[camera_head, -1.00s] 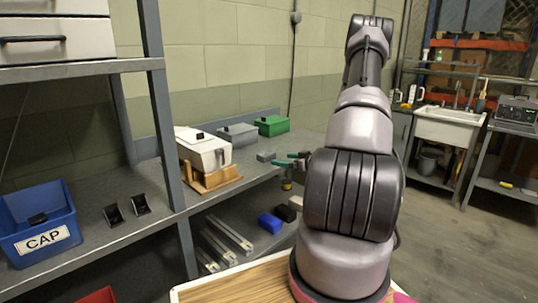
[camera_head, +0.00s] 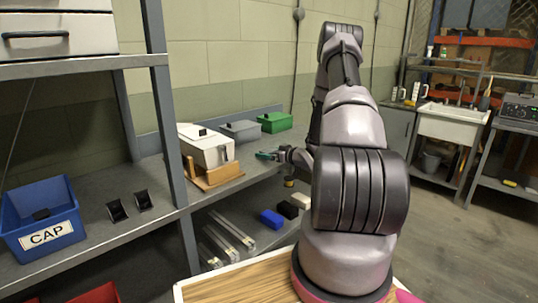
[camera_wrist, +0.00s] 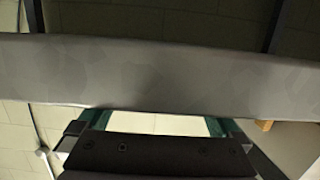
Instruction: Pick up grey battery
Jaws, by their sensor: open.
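My gripper (camera_head: 264,156) has teal fingertips and reaches in from the right over the grey shelf top, right of the white box. In the wrist view (camera_wrist: 160,123) the fingers are spread with only pale wall between them. The small grey block that fits the grey battery cannot be made out now in the head view; its place on the shelf is behind or at the fingertips. It does not show clearly in the wrist view, where a broad grey band (camera_wrist: 160,75), apparently the shelf, crosses in front of the fingers.
A white box (camera_head: 208,148) on a wooden stand (camera_head: 215,177) is left of my gripper. Grey (camera_head: 240,131) and green (camera_head: 275,122) bins stand behind. Blue (camera_head: 271,219), black (camera_head: 288,210) and cream (camera_head: 300,201) blocks lie on the lower shelf. A post (camera_head: 172,130) stands left.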

